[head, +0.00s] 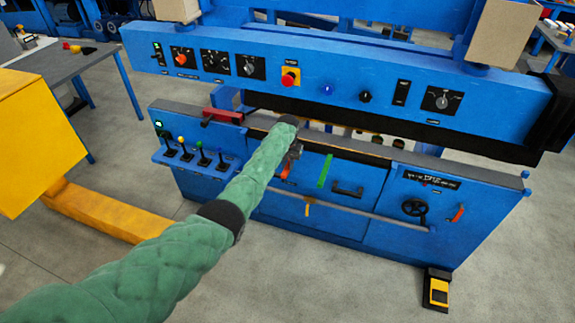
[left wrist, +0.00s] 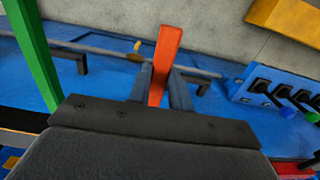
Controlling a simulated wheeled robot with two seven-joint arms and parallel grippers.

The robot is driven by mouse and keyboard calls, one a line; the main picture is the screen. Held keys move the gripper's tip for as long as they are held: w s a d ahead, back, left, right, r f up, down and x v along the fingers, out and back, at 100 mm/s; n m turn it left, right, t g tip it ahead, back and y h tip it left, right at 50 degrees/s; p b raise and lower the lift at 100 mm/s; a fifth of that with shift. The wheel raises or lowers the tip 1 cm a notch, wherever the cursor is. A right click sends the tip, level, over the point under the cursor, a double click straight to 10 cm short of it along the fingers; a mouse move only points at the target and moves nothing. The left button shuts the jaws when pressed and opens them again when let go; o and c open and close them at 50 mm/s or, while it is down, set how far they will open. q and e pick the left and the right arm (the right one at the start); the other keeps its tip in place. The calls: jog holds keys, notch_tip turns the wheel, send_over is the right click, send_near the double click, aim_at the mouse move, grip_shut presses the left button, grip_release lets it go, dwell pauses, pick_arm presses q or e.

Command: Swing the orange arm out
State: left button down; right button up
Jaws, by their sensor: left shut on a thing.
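The orange arm (left wrist: 165,58) shows in the left wrist view as a flat orange bar between the two fingers of my left gripper (left wrist: 160,88). The gripper is shut on it, and the bar sticks out past the fingertips. In the head view a small part of the orange arm (head: 285,171) shows below my left gripper (head: 293,158), at the front of the blue machine (head: 330,212). My green-sleeved left arm hides part of the panel there. My right gripper is not in view.
A green bar (head: 325,171) stands just right of the orange arm. A row of levers (head: 188,155) sits on a ledge to the left. A grey rail (head: 340,208) runs along the front. A yellow and black pedal (head: 438,290) is on the floor at right.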

aim_at(288, 166)
pick_arm(q)
jog(key=c, duration=1.3)
grip_release()
jog(key=shift+w, duration=0.1)
jog(key=shift+r, duration=0.25)
notch_tip(288, 166, up, 6)
jog(key=shift+f+b, duration=0.15)
jog(key=shift+b, duration=0.95)
jog(key=shift+r, duration=0.8)
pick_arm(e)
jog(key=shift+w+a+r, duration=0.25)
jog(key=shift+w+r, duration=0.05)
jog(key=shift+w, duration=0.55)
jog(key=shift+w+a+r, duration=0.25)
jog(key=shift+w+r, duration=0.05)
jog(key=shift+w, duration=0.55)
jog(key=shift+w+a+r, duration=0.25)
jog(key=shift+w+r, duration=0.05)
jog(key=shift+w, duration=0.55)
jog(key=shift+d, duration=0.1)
